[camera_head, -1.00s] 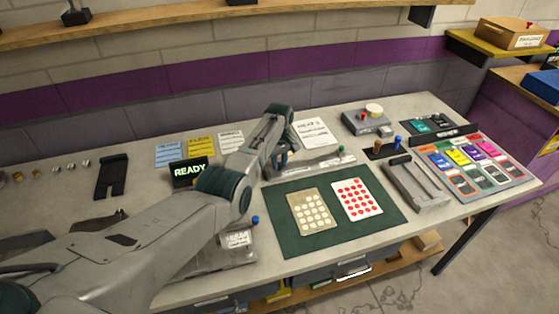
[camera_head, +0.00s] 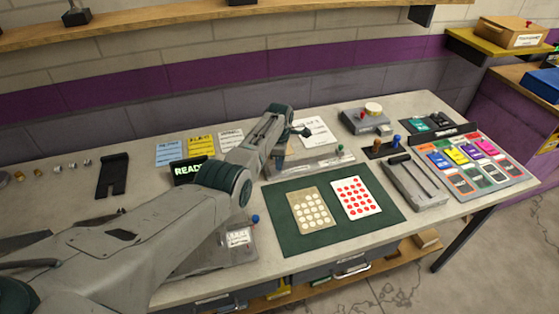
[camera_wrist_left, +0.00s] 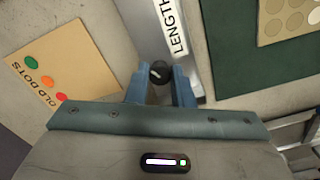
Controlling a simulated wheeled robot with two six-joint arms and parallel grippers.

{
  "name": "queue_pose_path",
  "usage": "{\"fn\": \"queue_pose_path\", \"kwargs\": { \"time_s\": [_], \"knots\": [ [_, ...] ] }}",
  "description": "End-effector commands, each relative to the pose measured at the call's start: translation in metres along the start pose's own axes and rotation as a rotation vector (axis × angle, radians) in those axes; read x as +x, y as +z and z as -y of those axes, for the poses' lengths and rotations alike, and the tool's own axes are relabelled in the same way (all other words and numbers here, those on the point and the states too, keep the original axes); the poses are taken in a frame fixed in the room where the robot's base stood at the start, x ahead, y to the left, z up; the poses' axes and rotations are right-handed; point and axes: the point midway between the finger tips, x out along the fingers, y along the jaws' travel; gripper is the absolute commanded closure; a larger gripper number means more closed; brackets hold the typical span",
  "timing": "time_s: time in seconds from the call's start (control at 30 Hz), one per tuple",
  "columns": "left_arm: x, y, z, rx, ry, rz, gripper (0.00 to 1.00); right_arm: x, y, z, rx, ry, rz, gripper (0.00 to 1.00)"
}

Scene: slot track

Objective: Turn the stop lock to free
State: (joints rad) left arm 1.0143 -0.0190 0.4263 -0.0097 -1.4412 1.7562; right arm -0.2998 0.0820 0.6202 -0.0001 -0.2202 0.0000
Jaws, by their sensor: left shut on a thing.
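The stop lock is a small black knob (camera_wrist_left: 159,72) with a pale mark, low in the wrist view's upper half. It sits on the grey metal track (camera_wrist_left: 192,62) beside the "LENGTH" label. My left gripper (camera_wrist_left: 160,84) has its two blue fingers shut on the knob, one on each side. In the head view, the left gripper (camera_head: 279,160) is over the left end of the slot track (camera_head: 318,160). My arm hides the knob there. I cannot read whether the lock stands at free. My right gripper is not in view.
A green mat (camera_head: 275,225) with two dotted cards lies in front of the track. A "READY" sign (camera_head: 187,170) stands to the left behind my arm. An "OLD DOTS" card (camera_wrist_left: 55,65) lies beside the track. A grey slotted fixture (camera_head: 418,185) stands to the right.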

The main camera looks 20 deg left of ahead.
Motion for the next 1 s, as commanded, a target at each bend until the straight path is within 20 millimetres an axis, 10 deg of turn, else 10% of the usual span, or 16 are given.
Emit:
{"fn": "queue_pose_path", "kwargs": {
  "time_s": [1.0],
  "knots": [
    [-0.0027,-0.0013,-0.0024,-0.908,0.005,0.001,1.0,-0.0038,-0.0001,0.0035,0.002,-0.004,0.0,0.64]
  ]
}}
